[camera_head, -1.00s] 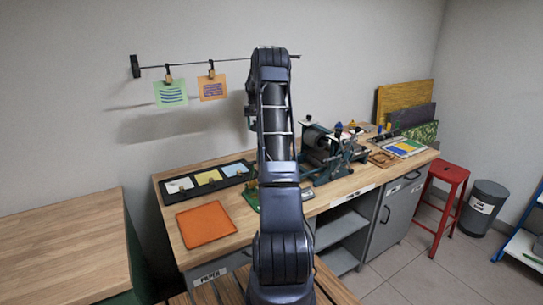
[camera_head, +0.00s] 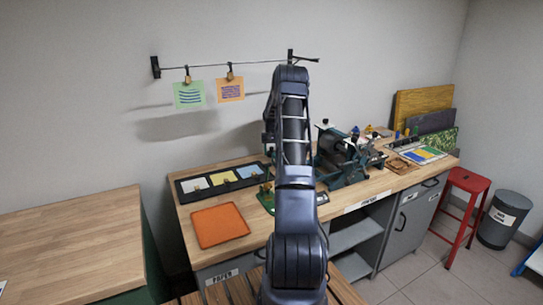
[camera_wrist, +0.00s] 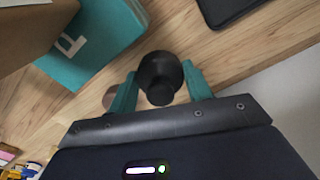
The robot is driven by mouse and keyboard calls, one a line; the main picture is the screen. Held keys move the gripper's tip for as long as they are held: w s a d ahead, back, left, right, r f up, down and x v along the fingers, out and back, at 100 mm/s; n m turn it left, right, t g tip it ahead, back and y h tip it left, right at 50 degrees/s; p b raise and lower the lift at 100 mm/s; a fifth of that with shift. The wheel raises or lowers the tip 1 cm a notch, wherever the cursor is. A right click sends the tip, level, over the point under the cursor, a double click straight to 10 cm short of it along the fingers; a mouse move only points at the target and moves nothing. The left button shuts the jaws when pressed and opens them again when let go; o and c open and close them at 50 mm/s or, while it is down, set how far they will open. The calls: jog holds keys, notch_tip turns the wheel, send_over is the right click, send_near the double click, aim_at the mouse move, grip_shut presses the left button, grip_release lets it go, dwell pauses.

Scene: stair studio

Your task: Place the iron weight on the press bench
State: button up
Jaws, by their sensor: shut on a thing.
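The iron weight (camera_wrist: 160,78) is a dark, round, knobbed piece in the wrist view. My gripper (camera_wrist: 160,88) is shut on it, with a teal finger on each side. The press bench (camera_head: 300,205) is the long wood-topped bench along the wall in the head view, with a blue-green press (camera_head: 345,160) on it. The wrist view looks down on a wooden top (camera_wrist: 215,45) behind the weight. I cannot tell the gap between the weight and the wood. In the head view my arm hides the weight and most of the gripper.
A black tray with cards (camera_head: 215,182) and an orange mat (camera_head: 219,225) lie on the bench's left part. A teal block with a pale letter (camera_wrist: 85,45) is close to the weight. A separate wooden table (camera_head: 70,240) stands left. A red stool (camera_head: 466,185) and bin (camera_head: 503,215) stand right.

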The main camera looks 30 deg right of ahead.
jog(key=shift+f, duration=1)
jog(key=shift+f, duration=0.1)
jog(key=o, duration=1.4)
jog(key=shift+f, duration=0.1)
jog(key=shift+c, duration=0.2)
notch_tip(320, 180, up, 11)
jog(key=shift+r, duration=0.7)
